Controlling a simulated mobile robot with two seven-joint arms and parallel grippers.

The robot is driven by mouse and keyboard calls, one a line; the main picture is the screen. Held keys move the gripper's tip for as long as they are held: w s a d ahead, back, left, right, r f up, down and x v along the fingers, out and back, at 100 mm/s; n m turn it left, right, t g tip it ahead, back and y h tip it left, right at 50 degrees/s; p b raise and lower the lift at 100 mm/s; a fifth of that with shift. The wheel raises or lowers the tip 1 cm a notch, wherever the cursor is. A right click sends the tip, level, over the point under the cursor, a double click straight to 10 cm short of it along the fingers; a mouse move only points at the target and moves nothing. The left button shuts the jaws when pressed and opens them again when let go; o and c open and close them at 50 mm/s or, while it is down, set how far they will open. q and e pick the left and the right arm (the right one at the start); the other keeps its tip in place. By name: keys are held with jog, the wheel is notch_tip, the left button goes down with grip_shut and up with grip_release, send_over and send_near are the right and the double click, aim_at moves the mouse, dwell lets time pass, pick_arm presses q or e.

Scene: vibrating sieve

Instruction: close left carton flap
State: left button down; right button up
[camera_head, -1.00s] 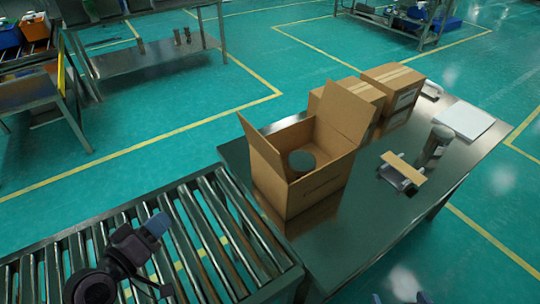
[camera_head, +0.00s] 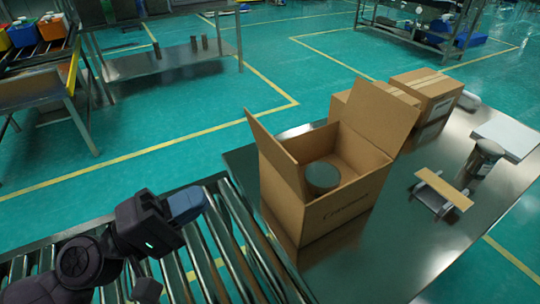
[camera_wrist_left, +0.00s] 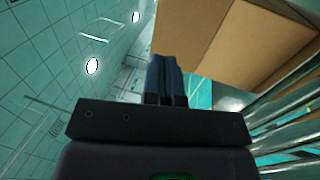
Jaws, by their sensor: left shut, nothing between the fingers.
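The open cardboard carton (camera_head: 335,212) stands on the metal table. Its left flap (camera_head: 270,146) stands up and leans outward to the left. A larger flap (camera_head: 380,116) stands up at its back right. A dark round item (camera_head: 322,178) is inside the carton. My left gripper (camera_head: 188,203) is shut and empty, left of the carton over the roller conveyor, apart from the flap. In the left wrist view the blue fingertips (camera_wrist_left: 165,76) are together, with the carton's brown side (camera_wrist_left: 235,45) beyond them. My right gripper is not in view.
The roller conveyor (camera_head: 228,235) runs along the table's left side. Two closed cartons (camera_head: 426,90) stand behind the open one. A small wooden-topped stand (camera_head: 443,188) and a dark jar (camera_head: 484,158) stand at the right. The table (camera_head: 400,250) is bare at front right.

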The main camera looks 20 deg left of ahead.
aim_at(281, 149)
pick_arm(q)
jog(key=p+x, duration=0.5)
jog(key=x, duration=0.7)
jog(key=shift+r+p, duration=0.1)
jog(key=shift+p, duration=0.2)
jog(key=shift+w+d, duration=0.35)
jog(key=shift+w, duration=0.05)
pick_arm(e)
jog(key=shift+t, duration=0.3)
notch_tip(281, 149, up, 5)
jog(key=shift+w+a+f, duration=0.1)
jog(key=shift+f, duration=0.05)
